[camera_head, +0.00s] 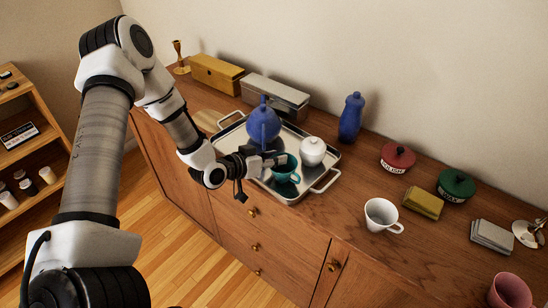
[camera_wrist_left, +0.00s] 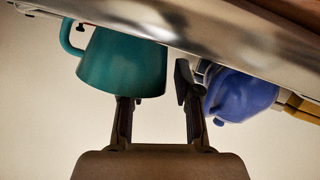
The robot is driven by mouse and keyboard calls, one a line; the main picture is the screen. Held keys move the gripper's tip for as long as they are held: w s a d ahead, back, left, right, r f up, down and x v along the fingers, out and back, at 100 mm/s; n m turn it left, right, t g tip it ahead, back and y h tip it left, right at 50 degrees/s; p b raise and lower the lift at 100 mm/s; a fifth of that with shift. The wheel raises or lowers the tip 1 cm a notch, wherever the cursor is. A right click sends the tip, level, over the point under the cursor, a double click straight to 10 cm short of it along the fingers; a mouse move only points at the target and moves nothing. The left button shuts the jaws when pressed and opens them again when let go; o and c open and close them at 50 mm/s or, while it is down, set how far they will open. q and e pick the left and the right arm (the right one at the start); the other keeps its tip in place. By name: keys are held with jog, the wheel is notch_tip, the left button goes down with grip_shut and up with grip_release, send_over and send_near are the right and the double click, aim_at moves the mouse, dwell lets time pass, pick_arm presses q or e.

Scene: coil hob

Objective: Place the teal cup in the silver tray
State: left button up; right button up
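The teal cup (camera_head: 288,175) stands upright in the front part of the silver tray (camera_head: 327,183). In the left wrist view the cup (camera_wrist_left: 125,65) appears upside down, its handle at the left. My left gripper (camera_head: 277,160) is at the cup's rim. In the left wrist view my left gripper (camera_wrist_left: 155,95) has its fingers apart: one tip is hidden behind the cup's wall, the other is outside with a gap to it. The tray's edge (camera_wrist_left: 190,30) crosses the top of that view. My right gripper is not in view.
A blue teapot (camera_head: 263,127) and a white lidded pot (camera_head: 313,151) share the tray. A blue bottle (camera_head: 351,117) stands behind it. A white cup (camera_head: 381,215), red tin (camera_head: 397,158) and yellow box (camera_head: 423,203) stand to the right. Bare wood lies just right of the tray.

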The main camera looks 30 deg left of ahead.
pick_arm(q)
jog(key=shift+r, duration=0.3)
jog(key=shift+s+a, duration=0.15)
jog(key=shift+s, duration=0.1)
jog(key=p+v, duration=0.2)
jog(key=v, duration=0.2)
jog(key=shift+s+a+r, duration=0.15)
jog(key=shift+s+r, duration=0.15)
jog(key=shift+r, duration=0.05)
jog(key=p+v, duration=0.4)
jog(key=v, duration=0.2)
jog(key=s+d+f+g+y, duration=0.2)
jog(key=s+d+f+g, duration=0.4)
jog(key=s+f, duration=0.2)
jog(key=s+d+f+g+y, duration=0.2)
jog(key=s+d+f+g, duration=0.4)
jog(key=s, duration=0.6)
jog(key=shift+s+d+f+n+g+p, duration=0.4)
jog(key=shift+f+g, duration=0.1)
jog(key=shift+f, duration=0.45)
